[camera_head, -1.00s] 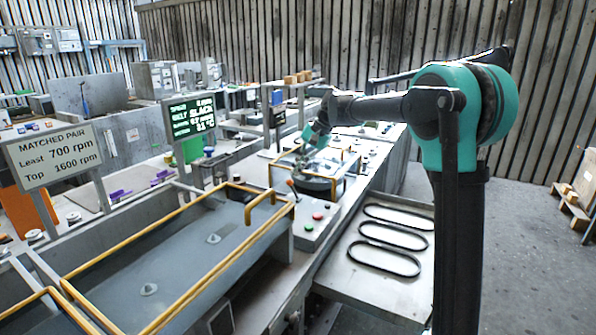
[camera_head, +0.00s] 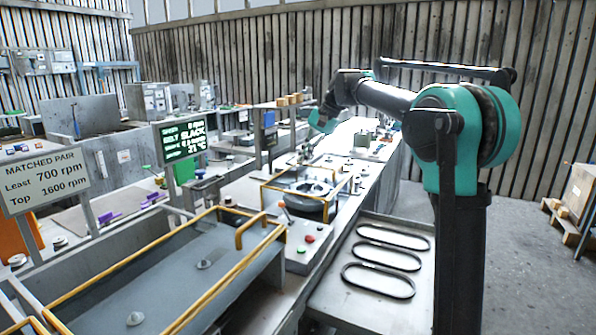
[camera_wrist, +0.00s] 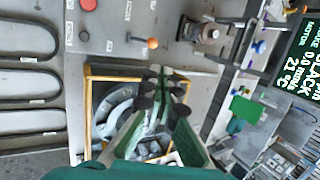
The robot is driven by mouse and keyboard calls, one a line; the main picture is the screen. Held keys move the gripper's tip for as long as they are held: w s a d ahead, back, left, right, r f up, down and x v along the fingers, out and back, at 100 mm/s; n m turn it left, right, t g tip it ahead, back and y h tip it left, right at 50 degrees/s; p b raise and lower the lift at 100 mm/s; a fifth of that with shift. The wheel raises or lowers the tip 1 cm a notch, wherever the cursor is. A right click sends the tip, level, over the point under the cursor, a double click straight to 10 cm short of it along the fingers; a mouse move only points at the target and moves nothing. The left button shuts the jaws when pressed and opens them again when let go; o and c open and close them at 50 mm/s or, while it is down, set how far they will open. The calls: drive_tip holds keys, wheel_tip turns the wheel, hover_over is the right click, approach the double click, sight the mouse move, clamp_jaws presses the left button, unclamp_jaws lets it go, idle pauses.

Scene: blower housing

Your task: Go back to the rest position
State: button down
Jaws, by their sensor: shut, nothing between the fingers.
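My gripper (camera_head: 306,152) hangs from the raised arm, above and behind the round grey housing (camera_head: 302,207) in the head view. In the wrist view my gripper (camera_wrist: 162,82) has its dark fingertips close together, with nothing seen between them. The housing (camera_wrist: 112,112) lies below it inside a yellow frame (camera_wrist: 88,100), partly hidden by the fingers. The fingers appear clear of the housing.
Yellow rails (camera_head: 178,262) edge the grey trough at left. A control panel (camera_head: 303,252) with buttons and an orange-knobbed lever stands beside the housing. Several black belts (camera_head: 378,280) lie on the tray at right. A lit display (camera_head: 184,138) stands behind the trough.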

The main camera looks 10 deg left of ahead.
drive_tip(key=shift+d+r, duration=0.25)
drive_tip(key=shift+r, duration=0.45)
drive_tip(key=s+d+f+t+h, duration=0.15)
drive_tip(key=s+d+f, duration=0.35)
drive_tip(key=d+f, duration=0.55)
drive_tip(key=s+d+f+n+t+h, duration=0.1)
drive_tip(key=s+d+f, duration=0.5)
drive_tip(key=s+f, duration=0.2)
drive_tip(key=s+d+f+n+t+h, duration=0.1)
drive_tip(key=s+d+f, duration=0.4)
drive_tip(key=s+f, duration=0.4)
drive_tip(key=s+d+f+n+t+h, duration=0.1)
drive_tip(key=s+d+f+h, duration=0.1)
drive_tip(key=s+d+f, duration=0.4)
drive_tip(key=shift+s+d+f, duration=0.2)
drive_tip(key=shift+s+f, duration=0.4)
drive_tip(key=shift+s, duration=0.25)
drive_tip(key=shift+s+d+f, duration=0.15)
drive_tip(key=shift+s+f, duration=0.45)
drive_tip(key=shift+s, duration=0.25)
